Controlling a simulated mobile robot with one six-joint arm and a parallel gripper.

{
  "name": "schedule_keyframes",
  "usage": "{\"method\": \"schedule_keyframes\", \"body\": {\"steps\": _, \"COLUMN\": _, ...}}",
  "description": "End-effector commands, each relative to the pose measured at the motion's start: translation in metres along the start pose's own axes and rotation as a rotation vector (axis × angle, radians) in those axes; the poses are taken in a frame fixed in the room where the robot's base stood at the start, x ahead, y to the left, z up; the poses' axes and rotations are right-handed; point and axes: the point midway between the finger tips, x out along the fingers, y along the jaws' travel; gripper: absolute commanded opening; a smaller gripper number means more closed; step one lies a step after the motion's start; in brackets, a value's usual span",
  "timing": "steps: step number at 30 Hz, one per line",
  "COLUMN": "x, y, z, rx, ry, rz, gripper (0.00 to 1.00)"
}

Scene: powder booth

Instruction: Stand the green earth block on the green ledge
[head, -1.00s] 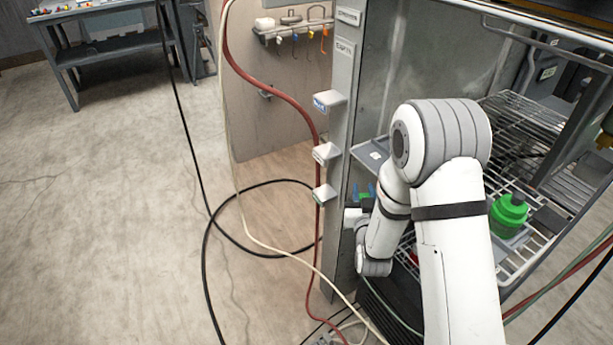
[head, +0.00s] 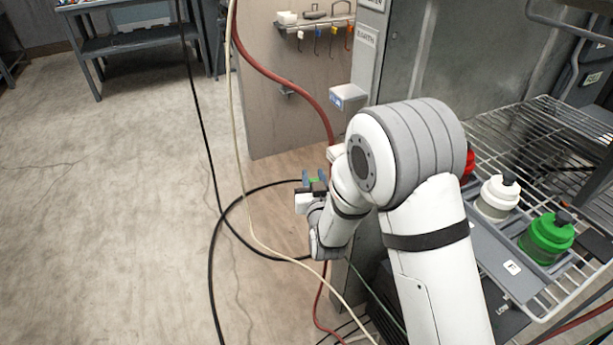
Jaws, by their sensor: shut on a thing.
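My gripper (head: 314,184), with blue fingers, is left of the cabinet's front post, over the floor. It is shut on a small green block, the green earth block (head: 315,180), of which only a sliver shows between the fingers. Its tilt cannot be told. A ledge with a blue label (head: 348,96) sticks out from the post above and right of the gripper. Part of a second pale ledge (head: 335,153) shows beside my arm. The green ledge cannot be made out; my arm covers the lower post.
A wire rack (head: 545,120) and a grey tray (head: 490,255) with a white bottle (head: 498,197) and a green bottle (head: 547,238) stand right of my arm. A red hose (head: 290,85) and black cable (head: 213,240) run left of the post. Open floor (head: 110,220) lies further left.

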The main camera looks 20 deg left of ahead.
Motion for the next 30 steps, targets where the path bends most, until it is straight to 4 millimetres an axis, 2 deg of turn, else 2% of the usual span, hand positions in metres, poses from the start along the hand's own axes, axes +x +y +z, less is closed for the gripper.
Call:
{"method": "schedule_keyframes", "body": {"steps": 6, "x": 0.006, "y": 0.019, "z": 0.001, "rx": -0.001, "ry": 0.000, "rz": 0.008, "gripper": 0.09}}
{"method": "schedule_keyframes", "body": {"steps": 29, "x": 0.022, "y": 0.072, "z": 0.005, "rx": -0.001, "ry": 0.001, "rz": 0.012, "gripper": 0.09}}
{"method": "schedule_keyframes", "body": {"steps": 30, "x": 0.022, "y": 0.071, "z": 0.013, "rx": -0.001, "ry": 0.001, "rz": 0.010, "gripper": 0.09}}
